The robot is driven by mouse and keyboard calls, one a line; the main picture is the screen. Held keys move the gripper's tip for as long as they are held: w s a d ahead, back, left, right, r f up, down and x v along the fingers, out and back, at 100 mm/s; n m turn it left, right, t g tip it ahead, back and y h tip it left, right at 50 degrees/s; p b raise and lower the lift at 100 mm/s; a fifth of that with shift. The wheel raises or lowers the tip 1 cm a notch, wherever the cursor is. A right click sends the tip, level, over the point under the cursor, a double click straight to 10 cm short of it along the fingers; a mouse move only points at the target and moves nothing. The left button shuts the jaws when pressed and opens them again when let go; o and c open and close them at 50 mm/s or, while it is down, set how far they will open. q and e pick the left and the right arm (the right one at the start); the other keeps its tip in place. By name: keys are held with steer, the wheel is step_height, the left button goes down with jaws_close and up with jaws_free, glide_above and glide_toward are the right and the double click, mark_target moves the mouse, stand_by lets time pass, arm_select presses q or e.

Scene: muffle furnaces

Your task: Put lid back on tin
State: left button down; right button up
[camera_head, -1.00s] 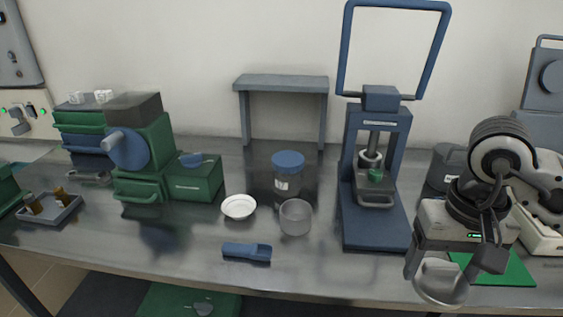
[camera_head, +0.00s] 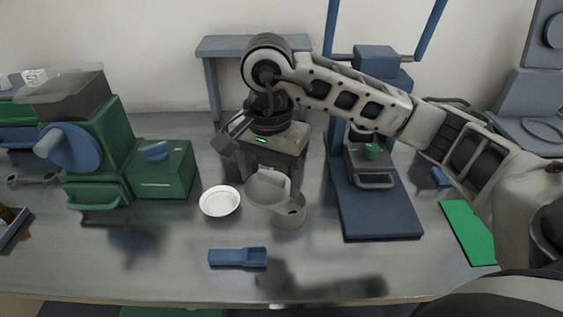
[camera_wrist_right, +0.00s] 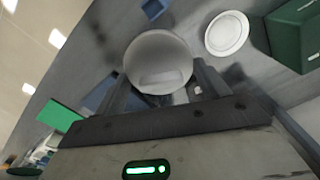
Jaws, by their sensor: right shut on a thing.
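My right gripper (camera_head: 282,184) is shut on a grey round lid (camera_head: 266,188) and holds it tilted above the bench. In the wrist view the lid (camera_wrist_right: 157,58) shows its broad face between my fingers, with a pale bar-shaped mark on it. The open grey tin (camera_head: 289,213) stands upright on the bench, just below and to the right of the lid in the head view. The lid and gripper overlap part of its mouth; I cannot tell whether they touch. In the wrist view I cannot make out the tin. My left gripper is out of view.
The front bench strip is mostly clear.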

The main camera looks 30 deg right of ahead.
mark_target(289, 180)
steer(key=m, duration=0.4)
steer(key=d+m, duration=0.1)
steer(key=m, duration=0.2)
steer(key=shift+w+f, duration=0.25)
steer(key=m, duration=0.3)
steer(key=shift+w+d+f+m, duration=0.1)
steer(key=shift+d+m, duration=0.2)
steer(key=m, duration=0.3)
steer(key=d+m, duration=0.1)
steer(key=m, duration=0.2)
steer(key=shift+w+f, duration=0.2)
steer(key=shift+w+d+f+m+b, duration=0.1)
steer(key=shift+d+f+m+b, duration=0.45)
steer(key=shift+m, duration=1.8)
steer(key=shift+w+d+f+m+b, duration=0.15)
steer(key=shift+f+m, duration=0.75)
steer(key=shift+m, duration=1.5)
steer(key=shift+w+d+f+m+b, duration=0.15)
steer(key=shift+d+f+m, duration=0.45)
steer(key=shift+m, duration=1.75)
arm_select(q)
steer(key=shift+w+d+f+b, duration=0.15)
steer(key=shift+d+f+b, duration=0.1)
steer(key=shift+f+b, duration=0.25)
arm_select(e)
steer(key=shift+s+a+f, duration=0.1)
steer(key=shift+a+f, duration=0.05)
steer(key=shift+f, duration=0.55)
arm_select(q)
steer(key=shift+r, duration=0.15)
